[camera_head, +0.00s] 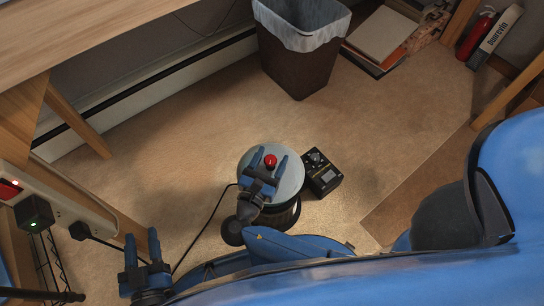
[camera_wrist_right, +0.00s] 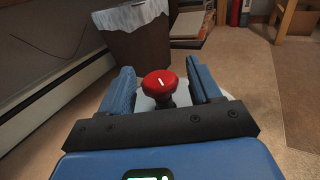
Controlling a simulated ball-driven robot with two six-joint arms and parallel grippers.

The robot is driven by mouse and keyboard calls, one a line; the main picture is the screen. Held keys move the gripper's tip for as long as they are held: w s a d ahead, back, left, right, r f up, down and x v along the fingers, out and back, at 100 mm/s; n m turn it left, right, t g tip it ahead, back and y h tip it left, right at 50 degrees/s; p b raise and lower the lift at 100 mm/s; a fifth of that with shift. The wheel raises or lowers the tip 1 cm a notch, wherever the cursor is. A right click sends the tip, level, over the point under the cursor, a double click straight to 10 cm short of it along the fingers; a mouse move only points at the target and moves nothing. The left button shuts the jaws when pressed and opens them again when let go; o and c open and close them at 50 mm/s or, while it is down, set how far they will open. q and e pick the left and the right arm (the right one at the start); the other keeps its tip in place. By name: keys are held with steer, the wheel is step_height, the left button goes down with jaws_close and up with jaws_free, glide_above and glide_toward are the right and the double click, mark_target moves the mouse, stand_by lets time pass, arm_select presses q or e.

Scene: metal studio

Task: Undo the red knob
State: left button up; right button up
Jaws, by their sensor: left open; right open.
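The red knob (camera_head: 270,161) stands on top of a round device with a pale disc top (camera_head: 293,183). In the right wrist view the red knob (camera_wrist_right: 162,84) has a white line on its face and sits on a dark stem. My right gripper (camera_head: 269,162) is open, with a finger on either side of the knob; gaps show between the fingers and the knob. The same gripper (camera_wrist_right: 162,82) frames the knob in the wrist view. My left gripper (camera_head: 140,247) is open and empty at the lower left, well away from the knob.
A black box with dials (camera_head: 322,174) stands on the floor right of the device. A cable (camera_head: 205,222) runs from the device to a power strip (camera_head: 60,198) at left. A lined bin (camera_head: 300,62) is behind.

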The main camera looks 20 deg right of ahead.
steer(key=shift+c, duration=0.4)
steer(key=c, duration=1)
steer(key=shift+r+n+p, duration=0.2)
steer(key=shift+n+p, duration=0.1)
steer(key=shift+p, duration=0.5)
steer(key=n+t+y+p, duration=0.1)
steer(key=y+p, duration=0.1)
steer(key=p, duration=0.1)
steer(key=n+t+y+p, duration=0.2)
steer(key=y+p, duration=0.1)
steer(key=p, duration=0.1)
steer(key=shift+d+r, duration=0.1)
steer(key=shift+f+n+t+y+p, duration=0.2)
steer(key=shift+n+t+y+p, duration=0.2)
steer(key=shift+n+y+p, duration=0.65)
steer(key=shift+f+n+y, duration=0.15)
steer(key=shift+n+y, duration=0.3)
steer(key=shift+y, duration=0.6)
steer(key=shift+o, duration=0.2)
steer(key=shift+n+t+y+b, duration=0.3)
steer(key=shift+n+y, duration=0.3)
steer(key=shift+y, duration=0.4)
steer(key=o, duration=1)
